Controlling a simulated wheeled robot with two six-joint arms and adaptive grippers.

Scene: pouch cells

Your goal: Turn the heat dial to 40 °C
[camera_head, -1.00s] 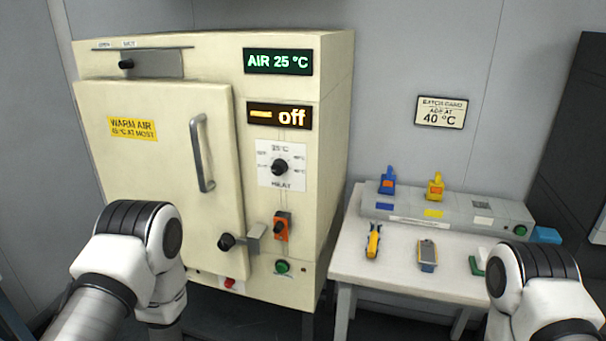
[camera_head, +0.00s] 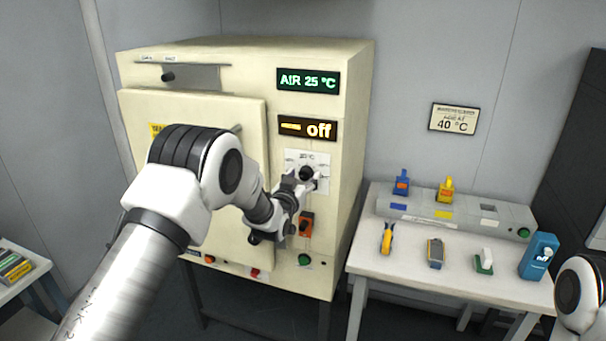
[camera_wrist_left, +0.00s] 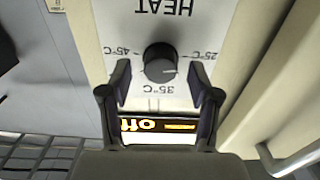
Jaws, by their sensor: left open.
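The heat dial is a round black knob (camera_head: 306,172) on a white plate marked HEAT, on the cabinet front. The wrist view shows the dial (camera_wrist_left: 160,64) close up and upside down, with 25, 35 and 45 °C labels around it. A pale line on the knob appears to point toward the 25 °C side. My left gripper (camera_head: 303,184) is at the plate, partly covering it. In the wrist view its open fingers (camera_wrist_left: 158,72) stand on either side of the knob, with gaps showing. My right gripper is out of view.
The cabinet's displays read AIR 25 °C (camera_head: 308,80) and off (camera_head: 307,129). An orange switch (camera_head: 306,224) and a green button (camera_head: 305,260) are below the dial. A wall card (camera_head: 454,118) reads 40 °C. A white table (camera_head: 455,286) with small tools stands right.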

